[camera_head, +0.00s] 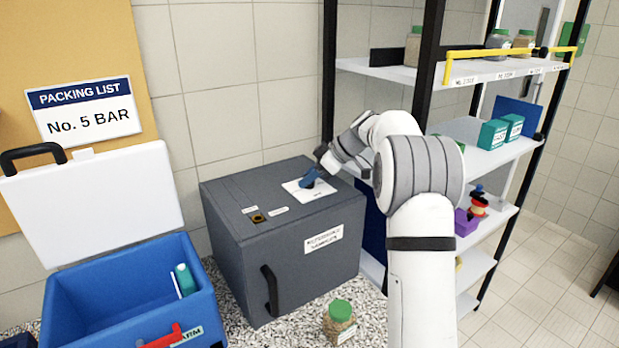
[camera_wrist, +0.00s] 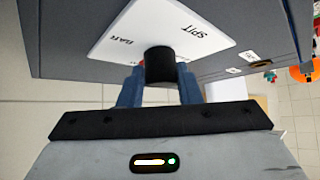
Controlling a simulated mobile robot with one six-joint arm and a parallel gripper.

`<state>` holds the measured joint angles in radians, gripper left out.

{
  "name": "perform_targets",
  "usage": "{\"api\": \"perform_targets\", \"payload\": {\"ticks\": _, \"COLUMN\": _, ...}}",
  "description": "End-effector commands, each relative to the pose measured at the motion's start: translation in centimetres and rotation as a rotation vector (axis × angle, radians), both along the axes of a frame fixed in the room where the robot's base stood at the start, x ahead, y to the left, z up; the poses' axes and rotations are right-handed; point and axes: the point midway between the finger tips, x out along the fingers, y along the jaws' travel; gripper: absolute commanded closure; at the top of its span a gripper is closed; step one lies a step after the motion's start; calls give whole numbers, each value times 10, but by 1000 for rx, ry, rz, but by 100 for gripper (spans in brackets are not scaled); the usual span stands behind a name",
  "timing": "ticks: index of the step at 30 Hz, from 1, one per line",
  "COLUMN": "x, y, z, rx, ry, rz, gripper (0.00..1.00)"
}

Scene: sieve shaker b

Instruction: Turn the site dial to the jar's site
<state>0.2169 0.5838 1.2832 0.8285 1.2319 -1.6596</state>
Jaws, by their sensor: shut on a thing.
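The site dial is a black knob (camera_wrist: 160,64) on a white plate (camera_head: 302,190) on top of a dark grey box (camera_head: 290,250). My gripper (camera_head: 311,178) is at the plate in the head view and hides the knob there. In the wrist view its blue fingers (camera_wrist: 159,85) are shut on the knob from both sides. A jar (camera_head: 340,322) with a green lid stands on the gravelly surface in front of the box; its label is too small to read.
A sign (camera_head: 85,108) reads "PACKING LIST No. 5 BAR". An open blue cooler (camera_head: 75,305) stands left of the box. A shelf rack (camera_head: 500,150) with jars, teal boxes and a yellow rail (camera_head: 510,52) stands right, close behind my arm.

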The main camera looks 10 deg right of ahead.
Motion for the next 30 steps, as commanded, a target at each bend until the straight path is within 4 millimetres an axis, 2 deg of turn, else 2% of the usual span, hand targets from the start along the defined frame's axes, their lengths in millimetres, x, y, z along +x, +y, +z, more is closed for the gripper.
{"api": "perform_targets", "payload": {"ticks": 20, "x": -2, "y": 2, "z": -5, "rx": 2, "ry": 9, "rz": -53, "gripper": 94}}
{"api": "perform_targets", "payload": {"ticks": 30, "x": -2, "y": 3, "z": -9, "rx": 1, "ry": 7, "rz": -145, "gripper": 94}}
